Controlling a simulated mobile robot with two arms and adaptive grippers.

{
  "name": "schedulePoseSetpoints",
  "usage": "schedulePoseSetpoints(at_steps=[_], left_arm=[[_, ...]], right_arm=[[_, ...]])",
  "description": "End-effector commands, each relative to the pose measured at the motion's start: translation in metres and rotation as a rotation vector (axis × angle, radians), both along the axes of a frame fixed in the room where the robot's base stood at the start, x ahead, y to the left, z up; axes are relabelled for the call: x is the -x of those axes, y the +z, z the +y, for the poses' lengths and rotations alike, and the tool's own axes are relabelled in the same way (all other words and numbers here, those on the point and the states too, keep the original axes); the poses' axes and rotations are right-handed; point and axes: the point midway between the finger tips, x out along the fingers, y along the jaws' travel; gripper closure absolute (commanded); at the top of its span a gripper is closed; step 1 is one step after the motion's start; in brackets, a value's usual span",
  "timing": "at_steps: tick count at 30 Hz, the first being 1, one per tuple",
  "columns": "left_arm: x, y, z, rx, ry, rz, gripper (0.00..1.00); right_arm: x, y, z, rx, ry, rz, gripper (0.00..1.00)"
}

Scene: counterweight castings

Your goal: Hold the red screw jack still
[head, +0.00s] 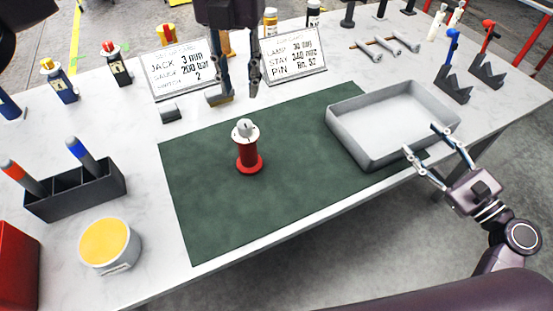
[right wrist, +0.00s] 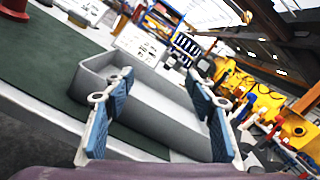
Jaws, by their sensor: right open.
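The red screw jack (head: 248,157) stands upright on the dark green mat (head: 290,195), with a pale round top and a wide red base. Its lower part also shows at the top left corner of the right wrist view (right wrist: 14,10). My left gripper (head: 238,92) points down behind the jack in the head view, fingers apart, with nothing between them and not touching the jack. My right gripper (head: 423,139) is open and empty at the grey tray's near right side. Its blue-padded fingers (right wrist: 160,112) show wide apart in the right wrist view.
The grey tray (head: 345,133) is empty, right of the jack. Two white sign cards (head: 182,70) (head: 294,54) stand behind the mat. A dark marker holder (head: 76,190) and a yellow-topped tub (head: 108,243) stand at left. The mat around the jack is clear.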

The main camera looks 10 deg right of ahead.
Motion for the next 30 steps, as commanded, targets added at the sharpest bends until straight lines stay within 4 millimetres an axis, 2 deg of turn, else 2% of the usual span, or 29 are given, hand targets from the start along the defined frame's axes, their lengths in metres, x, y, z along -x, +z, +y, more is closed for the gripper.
schedulePoseSetpoints(at_steps=[1, 5, 6, 9, 12, 14, 15, 18, 21, 25, 30], left_arm=[[0.0, 0.0, 0.0, 0.0, 0.0, 0.0, 0.71], [0.0, 0.0, 0.0, 0.0, 0.0, 0.0, 0.71], [0.0, 0.0, 0.0, 0.0, 0.0, 0.0, 0.71], [0.0, 0.0, 0.0, 0.0, 0.0, 0.0, 0.71], [0.0, 0.0, 0.0, 0.0, 0.0, 0.0, 0.71], [0.0, 0.0, 0.0, 0.0, 0.0, 0.0, 0.71], [0.0, 0.0, 0.0, 0.0, 0.0, 0.0, 0.71], [0.0, 0.0, 0.0, 0.0, 0.0, 0.0, 0.71], [0.0, 0.0, 0.0, 0.0, 0.0, 0.0, 0.71], [0.0, 0.0, 0.0, 0.0, 0.0, 0.0, 0.71], [0.0, 0.0, 0.0, 0.0, 0.0, 0.0, 0.71]], right_arm=[[-0.019, 0.017, 0.02, -0.047, 0.055, -0.023, 0.49], [-0.057, 0.056, 0.075, -0.185, 0.21, -0.044, 0.49], [-0.066, 0.066, 0.094, -0.227, 0.262, -0.04, 0.49], [-0.083, 0.083, 0.142, -0.317, 0.385, -0.009, 0.49], [-0.092, 0.088, 0.191, -0.391, 0.496, 0.051, 0.49], [-0.093, 0.08, 0.221, -0.421, 0.553, 0.105, 0.49], [-0.09, 0.068, 0.241, -0.431, 0.584, 0.148, 0.49], [-0.077, 0.029, 0.279, -0.43, 0.628, 0.246, 0.49], [-0.062, -0.004, 0.306, -0.414, 0.655, 0.314, 0.49], [-0.045, -0.033, 0.327, -0.396, 0.676, 0.371, 0.49], [-0.037, -0.048, 0.341, -0.384, 0.689, 0.398, 0.49]])
